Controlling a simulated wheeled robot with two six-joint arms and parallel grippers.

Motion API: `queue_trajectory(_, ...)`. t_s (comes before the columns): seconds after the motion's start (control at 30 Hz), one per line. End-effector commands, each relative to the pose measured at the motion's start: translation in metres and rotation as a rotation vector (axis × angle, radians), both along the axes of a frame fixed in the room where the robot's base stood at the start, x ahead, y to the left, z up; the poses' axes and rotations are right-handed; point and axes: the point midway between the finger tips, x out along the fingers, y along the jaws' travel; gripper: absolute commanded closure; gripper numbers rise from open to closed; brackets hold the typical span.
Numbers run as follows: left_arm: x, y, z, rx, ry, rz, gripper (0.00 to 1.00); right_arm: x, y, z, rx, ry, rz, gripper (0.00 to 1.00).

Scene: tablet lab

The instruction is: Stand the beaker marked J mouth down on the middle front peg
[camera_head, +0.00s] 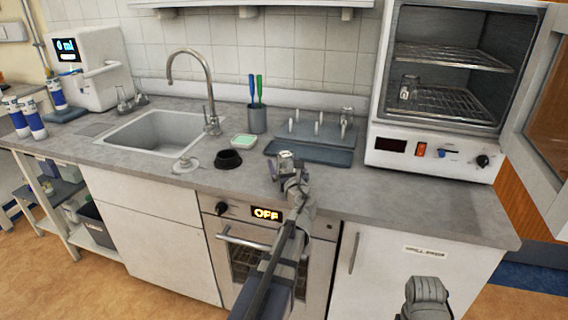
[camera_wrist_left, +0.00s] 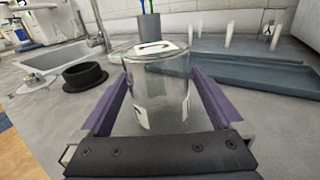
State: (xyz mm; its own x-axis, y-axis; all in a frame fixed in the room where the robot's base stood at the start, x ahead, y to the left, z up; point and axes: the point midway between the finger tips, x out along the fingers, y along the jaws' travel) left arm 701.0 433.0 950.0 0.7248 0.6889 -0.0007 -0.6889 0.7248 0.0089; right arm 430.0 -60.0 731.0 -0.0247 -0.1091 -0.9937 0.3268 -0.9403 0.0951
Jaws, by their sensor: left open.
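A clear glass beaker (camera_wrist_left: 155,90) stands on the counter between the purple fingers of my left gripper (camera_wrist_left: 152,98). It carries white labels; a dark stroke shows on one, but I cannot read the letter for sure. I cannot tell which way its mouth faces. In the head view the beaker (camera_head: 285,156) is at the tip of my left gripper (camera_head: 285,169), which is open around it. The peg rack (camera_head: 312,154) stands behind, with several pale pegs and a glass beaker (camera_head: 346,116) at its back right. My right gripper (camera_head: 426,295) is low at the right, its jaws unclear.
A sink (camera_head: 160,131) is further left. An open oven (camera_head: 437,140) at right holds glassware (camera_head: 408,87). The counter's front right is clear.

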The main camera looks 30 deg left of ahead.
Motion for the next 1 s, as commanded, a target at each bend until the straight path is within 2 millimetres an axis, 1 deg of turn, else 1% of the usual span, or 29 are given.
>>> queue_trajectory(0.03,-0.011,-0.009,0.000,0.000,0.000,-0.003,0.00,0.000,0.000,0.000,0.000,0.000,0.000,0.44)
queue_trajectory(0.1,-0.023,-0.019,0.000,0.000,0.000,-0.004,0.00,0.000,0.000,0.000,0.000,0.000,0.000,0.44)
queue_trajectory(0.3,-0.052,-0.048,0.000,0.000,0.000,-0.004,0.00,0.000,0.000,0.000,0.000,0.000,0.000,0.44)
queue_trajectory(0.4,-0.064,-0.058,0.000,0.000,0.000,-0.002,0.00,0.000,0.000,0.000,0.000,0.000,0.000,0.44)
queue_trajectory(0.5,-0.072,-0.067,0.000,0.000,0.000,-0.003,0.00,0.000,0.000,0.000,0.000,0.000,0.000,0.44)
queue_trajectory(0.63,-0.078,-0.073,0.000,0.000,0.000,-0.001,0.00,0.000,0.000,0.000,0.000,0.000,0.000,0.44)
queue_trajectory(1.0,-0.080,-0.075,0.000,0.000,0.000,-0.001,0.00,0.000,0.000,0.000,0.000,0.000,0.000,0.44)
